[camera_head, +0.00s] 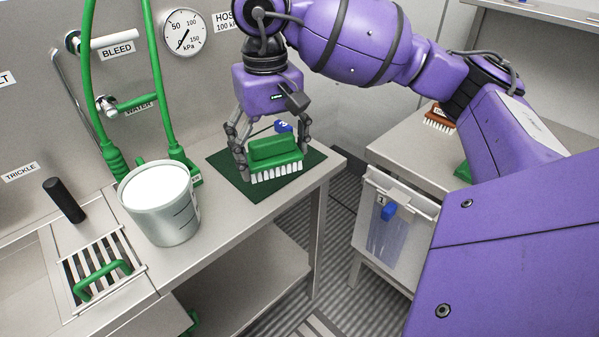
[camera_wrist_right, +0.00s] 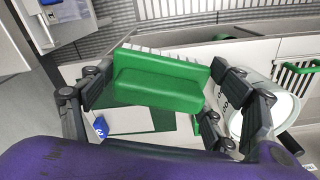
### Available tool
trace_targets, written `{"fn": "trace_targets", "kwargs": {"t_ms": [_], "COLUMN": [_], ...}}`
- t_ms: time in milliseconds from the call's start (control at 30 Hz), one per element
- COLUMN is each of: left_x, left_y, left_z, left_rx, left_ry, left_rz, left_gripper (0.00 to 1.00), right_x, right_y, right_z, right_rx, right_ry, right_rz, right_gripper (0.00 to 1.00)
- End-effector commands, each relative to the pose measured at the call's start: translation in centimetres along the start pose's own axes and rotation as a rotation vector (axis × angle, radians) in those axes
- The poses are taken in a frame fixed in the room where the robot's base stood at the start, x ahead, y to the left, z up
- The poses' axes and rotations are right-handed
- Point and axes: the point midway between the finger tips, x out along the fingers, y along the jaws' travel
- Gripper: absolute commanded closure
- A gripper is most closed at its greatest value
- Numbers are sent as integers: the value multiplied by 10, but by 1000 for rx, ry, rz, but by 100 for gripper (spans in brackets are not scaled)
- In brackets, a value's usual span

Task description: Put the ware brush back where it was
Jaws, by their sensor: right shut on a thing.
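The ware brush (camera_head: 275,150) has a green block and white bristles. My right gripper (camera_head: 272,160) is shut on it, with one finger at each end of the block. The bristles point down over a dark green mat (camera_head: 240,190) on the steel counter. I cannot tell whether they touch the mat. In the right wrist view the brush (camera_wrist_right: 160,82) sits between the two fingers, and part of the mat shows beyond it. My left gripper is not in view.
A steel pail (camera_head: 160,215) with white contents stands left of the mat, near green hoses (camera_head: 85,90). A drain grate (camera_head: 95,265) lies further left. A brown brush (camera_head: 440,122) rests on the right-hand table (camera_head: 400,155). A clear bin (camera_head: 390,230) hangs there.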

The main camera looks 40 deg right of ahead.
Motion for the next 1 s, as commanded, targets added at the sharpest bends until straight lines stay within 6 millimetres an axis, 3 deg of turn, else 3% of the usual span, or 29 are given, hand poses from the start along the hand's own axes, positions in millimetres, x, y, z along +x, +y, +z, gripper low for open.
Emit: {"fn": "trace_targets", "kwargs": {"t_ms": [167, 467, 600, 733, 1000], "left_x": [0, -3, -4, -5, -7], "left_y": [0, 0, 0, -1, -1], "left_z": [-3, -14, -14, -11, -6], "left_rx": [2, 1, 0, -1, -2], "left_ry": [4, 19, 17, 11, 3], "left_rz": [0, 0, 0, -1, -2], "left_gripper": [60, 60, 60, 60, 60], "right_x": [7, 39, 66, 83, 99], "right_y": [11, 46, 58, 65, 71], "right_z": [-12, -75, -94, -107, -118], "right_rx": [47, 48, 44, 43, 42], "right_ry": [-1, -2, -4, -2, -1], "right_rz": [0, -1, 0, 0, -1], "right_gripper": [61, 61, 61, 61, 61]}}
